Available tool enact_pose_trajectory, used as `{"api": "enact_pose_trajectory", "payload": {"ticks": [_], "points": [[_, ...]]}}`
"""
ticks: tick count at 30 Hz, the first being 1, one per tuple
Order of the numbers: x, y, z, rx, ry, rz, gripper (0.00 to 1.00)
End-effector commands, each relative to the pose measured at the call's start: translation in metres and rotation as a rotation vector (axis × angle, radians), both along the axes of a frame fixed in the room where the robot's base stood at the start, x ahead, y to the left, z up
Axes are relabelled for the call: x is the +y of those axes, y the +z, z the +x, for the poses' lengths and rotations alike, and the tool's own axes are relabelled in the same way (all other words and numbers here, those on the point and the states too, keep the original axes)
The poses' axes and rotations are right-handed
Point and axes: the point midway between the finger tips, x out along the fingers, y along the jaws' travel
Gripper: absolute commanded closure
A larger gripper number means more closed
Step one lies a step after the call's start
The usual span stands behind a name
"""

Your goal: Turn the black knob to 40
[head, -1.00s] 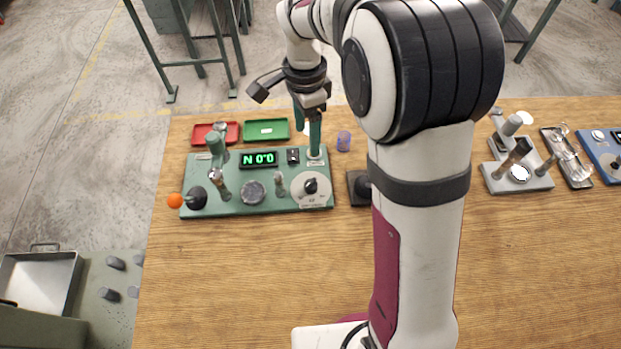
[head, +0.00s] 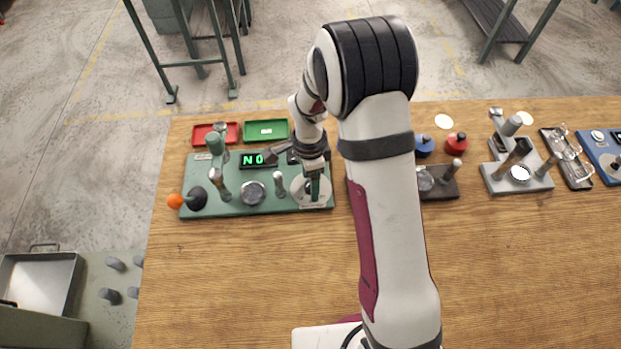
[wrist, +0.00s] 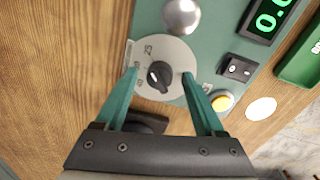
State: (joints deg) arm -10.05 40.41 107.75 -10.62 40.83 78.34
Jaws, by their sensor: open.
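The black knob (wrist: 159,75) sits on a pale round dial (wrist: 178,55) with printed numbers, 25 among them, on the green coiler panel (head: 228,205). In the wrist view my gripper (wrist: 160,75) is open, with one green finger on each side of the knob; I cannot tell whether either touches it. In the head view my gripper (head: 314,190) is over the dial (head: 300,198) and hides the knob.
A black rocker switch (wrist: 236,68) and a yellow button (wrist: 222,101) lie near one finger. A silver rounded post (wrist: 182,14) stands beside the dial. An orange-tipped crank (head: 176,201) is at the panel's left. Red (head: 208,133) and green (head: 266,131) trays lie behind. The front table is clear.

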Motion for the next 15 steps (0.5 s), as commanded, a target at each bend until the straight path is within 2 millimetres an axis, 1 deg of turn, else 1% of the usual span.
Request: {"api": "enact_pose_trajectory", "payload": {"ticks": [4,8,9,11,12,14,15], "points": [[0.0,0.0002,0.0,0.0,0.0,0.0,0.29],[0.0,0.0003,0.0,0.0,0.0,0.0,0.52],[0.0,0.0003,0.0,0.0,0.0,0.0,0.59],[0.0,0.0003,0.0,0.0,0.0,0.0,0.7],[0.0,0.0004,0.0,0.0,0.0,0.0,0.77],[0.0,0.0004,0.0,0.0,0.0,0.0,0.88],[0.0,0.0004,0.0,0.0,0.0,0.0,0.95]]}}
